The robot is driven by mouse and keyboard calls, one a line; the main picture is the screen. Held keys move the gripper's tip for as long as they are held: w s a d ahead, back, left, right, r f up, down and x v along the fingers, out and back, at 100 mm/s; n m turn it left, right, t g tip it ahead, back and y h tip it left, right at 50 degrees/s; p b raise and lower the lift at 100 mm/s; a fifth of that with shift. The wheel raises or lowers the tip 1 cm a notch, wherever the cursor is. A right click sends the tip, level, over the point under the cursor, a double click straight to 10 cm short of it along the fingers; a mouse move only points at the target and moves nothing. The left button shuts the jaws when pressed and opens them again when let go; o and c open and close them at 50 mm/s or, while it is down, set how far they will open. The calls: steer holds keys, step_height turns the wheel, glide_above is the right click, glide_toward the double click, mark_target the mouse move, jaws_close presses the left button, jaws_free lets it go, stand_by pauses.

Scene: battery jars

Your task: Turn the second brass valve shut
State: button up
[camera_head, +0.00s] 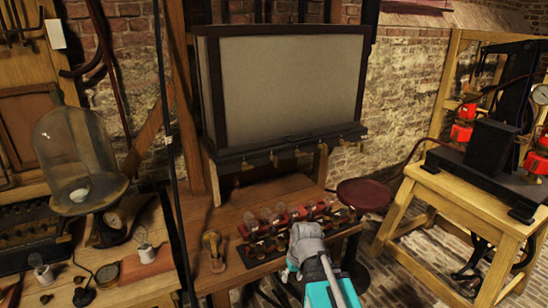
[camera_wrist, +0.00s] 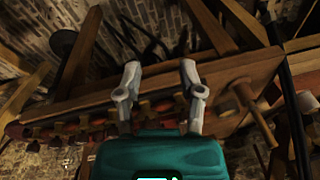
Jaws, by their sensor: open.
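Small brass valves (camera_head: 274,158) hang in a row along the dark rail (camera_head: 332,134) under the large grey-fronted cabinet. They are too small in the head view to tell which are turned open or shut. My gripper (camera_head: 304,230) is below and in front of this row, over the bench's front edge, apart from the valves. In the wrist view my gripper (camera_wrist: 159,72) has its two grey fingers spread with nothing between them. The valves cannot be made out surely in the wrist view.
The bench (camera_head: 180,225) carries a row of red-topped fittings (camera_head: 280,213) close by my gripper and an upright wooden-handled piece (camera_head: 213,248). A glass bell jar (camera_head: 75,150) stands left. A round dark red stool (camera_head: 364,194) and wooden stand (camera_head: 465,190) are right.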

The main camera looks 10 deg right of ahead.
steer(key=w+a+r+n+t+y, duration=0.2)
steer(key=w, duration=0.3)
steer(key=w+a+r+n+t+y, duration=0.1)
steer(key=w+a+r+t+y, duration=0.1)
steer(key=w, duration=0.3)
steer(key=t+p, duration=0.1)
steer(key=t, duration=1.1)
glide_toward(277, 157)
steer(key=s, duration=0.3)
steer(key=shift+w+d+m, duration=0.15)
steer(key=shift+d+m, duration=0.25)
steer(key=x, duration=1.3)
steer(key=shift+w+a, duration=0.15)
steer(key=shift+w, duration=0.2)
